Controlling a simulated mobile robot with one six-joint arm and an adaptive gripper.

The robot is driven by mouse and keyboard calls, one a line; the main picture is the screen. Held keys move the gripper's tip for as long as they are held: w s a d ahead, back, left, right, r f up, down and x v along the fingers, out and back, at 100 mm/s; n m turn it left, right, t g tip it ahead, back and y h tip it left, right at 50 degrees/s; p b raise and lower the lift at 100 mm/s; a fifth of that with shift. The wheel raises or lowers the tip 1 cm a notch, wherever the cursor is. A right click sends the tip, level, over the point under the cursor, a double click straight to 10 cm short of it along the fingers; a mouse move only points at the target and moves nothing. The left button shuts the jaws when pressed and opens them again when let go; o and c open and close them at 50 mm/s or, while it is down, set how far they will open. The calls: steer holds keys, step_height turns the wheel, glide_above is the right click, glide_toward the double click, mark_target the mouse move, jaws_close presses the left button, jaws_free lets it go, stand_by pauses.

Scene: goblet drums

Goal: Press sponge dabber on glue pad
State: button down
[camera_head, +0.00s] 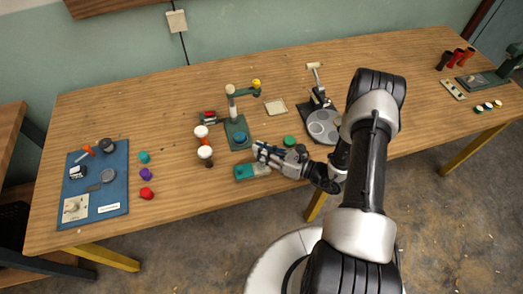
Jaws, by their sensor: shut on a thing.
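My gripper (260,153) is at the front middle of the wooden table, reaching in from the right. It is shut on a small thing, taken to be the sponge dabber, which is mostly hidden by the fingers. Just below the fingertips, near the table's front edge, lies a teal block (243,172) with a pale part beside it; this may be the glue pad. I cannot tell whether the held thing touches it.
A green stand (238,136) with a post is just behind my gripper, with white-topped drums (205,153) to its left. A grey round-plate device (322,126) stands to the right. A blue mat (95,185) with tools lies far left. The table's back left is clear.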

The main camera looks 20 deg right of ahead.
steer(key=shift+f, duration=0.1)
steer(key=shift+r+p, duration=2.55)
steer(key=shift+r, duration=1.05)
